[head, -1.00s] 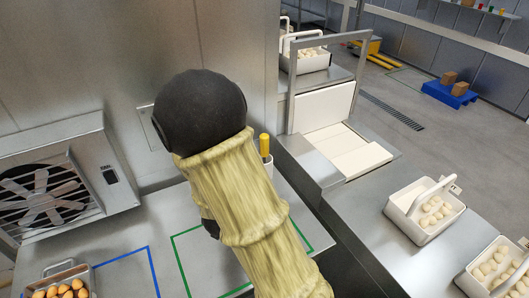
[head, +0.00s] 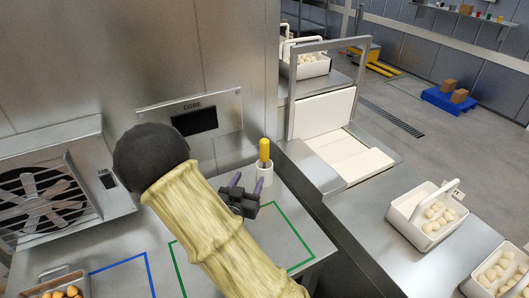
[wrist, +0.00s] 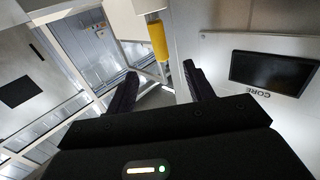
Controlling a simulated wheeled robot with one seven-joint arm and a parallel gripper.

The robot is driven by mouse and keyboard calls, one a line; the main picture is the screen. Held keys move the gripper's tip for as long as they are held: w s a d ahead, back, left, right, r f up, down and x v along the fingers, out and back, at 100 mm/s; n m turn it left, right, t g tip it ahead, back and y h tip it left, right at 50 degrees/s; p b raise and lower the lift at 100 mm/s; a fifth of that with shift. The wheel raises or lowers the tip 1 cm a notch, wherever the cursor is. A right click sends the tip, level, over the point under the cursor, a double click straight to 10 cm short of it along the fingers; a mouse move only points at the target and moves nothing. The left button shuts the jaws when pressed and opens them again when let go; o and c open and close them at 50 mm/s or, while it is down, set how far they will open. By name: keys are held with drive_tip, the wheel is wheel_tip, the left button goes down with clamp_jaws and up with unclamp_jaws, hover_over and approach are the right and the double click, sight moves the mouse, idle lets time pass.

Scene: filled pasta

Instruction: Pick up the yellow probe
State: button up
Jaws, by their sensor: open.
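The yellow probe (head: 264,149) stands upright in a small white holder (head: 259,174) at the back right of the steel counter, its lower part hidden inside. My gripper (head: 248,182) is open and empty, just left of the holder and lower than the probe's yellow handle. In the wrist view, the probe (wrist: 158,40) shows beyond and between the two open fingertips of my gripper (wrist: 160,75), apart from them.
A wall display marked CORE (head: 194,121) is behind my arm. A fan unit (head: 55,185) stands at the left. Green (head: 300,264) and blue (head: 148,272) outlines mark the counter. Baskets of pasta (head: 428,216) stand at the right. A metal frame (head: 290,95) rises behind the holder.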

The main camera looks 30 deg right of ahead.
sight(263, 153)
drive_tip(key=p+x, duration=0.2)
drive_tip(key=x, duration=0.7)
drive_tip(key=shift+w+d, duration=0.25)
drive_tip(key=shift+d, duration=0.1)
